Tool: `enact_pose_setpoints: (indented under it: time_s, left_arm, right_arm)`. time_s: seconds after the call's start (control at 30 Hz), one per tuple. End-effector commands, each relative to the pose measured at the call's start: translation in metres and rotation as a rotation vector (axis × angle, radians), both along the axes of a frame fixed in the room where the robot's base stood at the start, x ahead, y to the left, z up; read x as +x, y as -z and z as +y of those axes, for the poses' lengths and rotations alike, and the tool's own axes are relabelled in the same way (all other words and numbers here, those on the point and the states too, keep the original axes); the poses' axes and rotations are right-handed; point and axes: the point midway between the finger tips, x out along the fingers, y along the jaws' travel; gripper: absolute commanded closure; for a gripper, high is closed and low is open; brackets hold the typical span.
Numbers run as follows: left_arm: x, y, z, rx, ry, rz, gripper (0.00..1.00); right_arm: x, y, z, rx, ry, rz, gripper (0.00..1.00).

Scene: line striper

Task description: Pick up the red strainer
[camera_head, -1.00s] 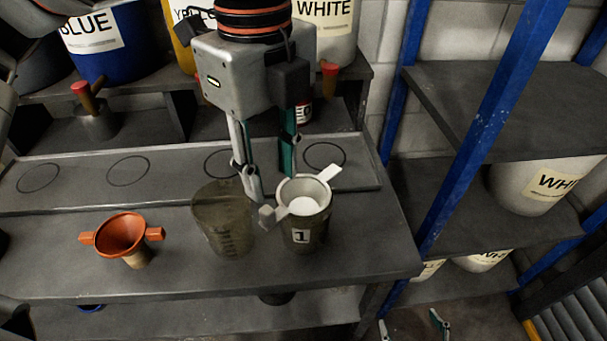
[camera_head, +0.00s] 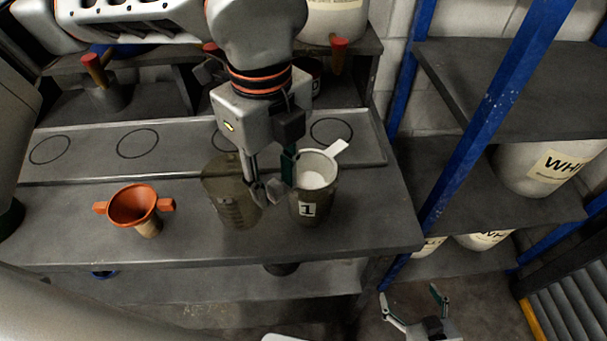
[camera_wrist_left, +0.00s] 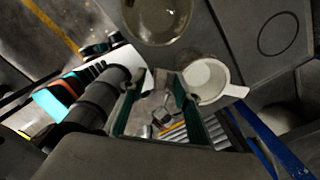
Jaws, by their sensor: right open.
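The red strainer (camera_head: 133,204) is an orange-red bowl with two side tabs. It sits on a small tan cup (camera_head: 149,228) at the left of the grey counter. My left gripper (camera_head: 274,189) is open, well to its right, low between a clear beaker (camera_head: 228,200) and a grey cup marked 1 (camera_head: 309,209). A white strainer (camera_head: 317,172) sits in that cup. In the left wrist view, my left gripper (camera_wrist_left: 152,95) has its fingers apart, with the white strainer (camera_wrist_left: 207,80) beside one finger; the red strainer is not visible there. My right gripper (camera_head: 415,305) is open and empty, below the counter.
A raised ledge with ring marks (camera_head: 90,160) runs along the back of the counter (camera_head: 80,235). A blue rack post (camera_head: 475,120) and shelves with white buckets (camera_head: 540,165) stand at the right. The counter around the red strainer is clear.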

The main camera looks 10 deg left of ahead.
Motion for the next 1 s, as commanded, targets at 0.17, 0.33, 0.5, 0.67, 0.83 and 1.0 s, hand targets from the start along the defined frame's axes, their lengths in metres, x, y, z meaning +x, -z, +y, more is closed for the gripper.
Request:
enact_pose_setpoints:
  time_s: [0.17,0.33,0.5,0.67,0.83,1.0]
  left_arm:
    - [0.0,0.0,0.0,0.0,0.0,0.0,1.0]
    - [0.0,0.0,0.0,-0.001,0.0,-0.001,1.0]
    - [0.0,-0.002,0.0,-0.001,0.0,-0.001,1.0]
    - [0.001,-0.011,-0.001,-0.001,0.0,-0.004,1.0]
    - [0.001,-0.034,-0.001,-0.002,-0.001,-0.006,1.0]
    - [0.002,-0.074,-0.001,-0.003,-0.003,-0.008,1.0]
  right_arm:
    - [-0.001,0.002,0.0,-0.001,0.0,0.004,0.19]
    - [-0.002,0.005,-0.001,-0.002,0.0,0.008,0.19]
    - [-0.002,0.005,-0.001,-0.003,0.0,0.01,0.19]
    - [-0.002,0.006,-0.001,-0.003,0.0,0.01,0.19]
    - [-0.002,0.008,-0.001,-0.002,0.0,0.009,0.19]
    - [-0.002,0.009,-0.001,-0.001,0.0,0.006,0.19]
